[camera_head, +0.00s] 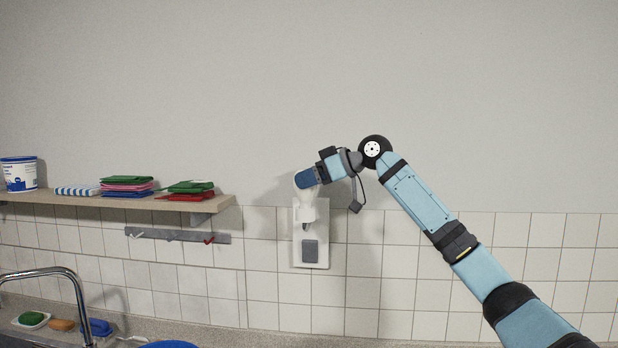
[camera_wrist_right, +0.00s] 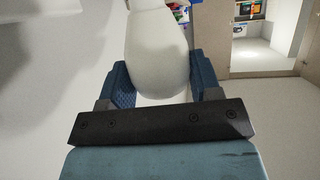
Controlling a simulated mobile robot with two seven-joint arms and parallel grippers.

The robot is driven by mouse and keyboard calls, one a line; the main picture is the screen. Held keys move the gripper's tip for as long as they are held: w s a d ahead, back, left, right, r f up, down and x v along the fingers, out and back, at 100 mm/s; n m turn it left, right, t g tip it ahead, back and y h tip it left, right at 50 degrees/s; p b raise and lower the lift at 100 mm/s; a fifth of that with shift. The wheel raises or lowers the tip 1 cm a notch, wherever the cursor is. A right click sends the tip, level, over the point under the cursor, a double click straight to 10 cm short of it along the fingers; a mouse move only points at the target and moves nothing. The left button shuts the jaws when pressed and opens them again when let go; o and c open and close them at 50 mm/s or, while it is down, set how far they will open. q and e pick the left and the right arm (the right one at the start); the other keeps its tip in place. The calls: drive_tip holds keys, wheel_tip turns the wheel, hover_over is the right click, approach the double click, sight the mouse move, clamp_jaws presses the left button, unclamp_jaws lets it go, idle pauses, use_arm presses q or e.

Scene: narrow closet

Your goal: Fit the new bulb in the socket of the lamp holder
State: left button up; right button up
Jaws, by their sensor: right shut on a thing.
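My right gripper (camera_head: 308,178) is at the wall lamp holder, its blue fingers shut on the white bulb (camera_head: 302,192). In the right wrist view the rounded white bulb (camera_wrist_right: 157,48) sits between the two blue fingers of the right gripper (camera_wrist_right: 160,72). The lamp holder (camera_head: 322,254) is a white plate on the tiled wall with a white fitting and a grey square below. The bulb is directly above the fitting. The gripper partly hides the bulb, and I cannot tell whether its base is inside the socket. My left gripper is not in view.
A wooden shelf (camera_head: 128,200) at left carries a white-blue tub (camera_head: 19,174) and folded cloths (camera_head: 127,185). Below are a grey hook rail (camera_head: 178,236), a tap (camera_head: 72,275) and a counter with several small coloured items. The wall right of the holder is clear.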

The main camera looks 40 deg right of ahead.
drive_tip(key=shift+f+b, duration=0.35)
drive_tip(key=shift+f, duration=0.3)
drive_tip(key=o, duration=1)
drive_tip(key=shift+s+d+r, duration=0.15)
drive_tip(key=shift+s+d, duration=0.15)
drive_tip(key=shift+s, duration=0.15)
drive_tip(key=b+v, duration=0.3)
drive_tip(key=v, duration=0.9)
drive_tip(key=shift+s+r, duration=0.2)
drive_tip(key=shift+s, duration=0.1)
drive_tip(key=shift+d, duration=0.15)
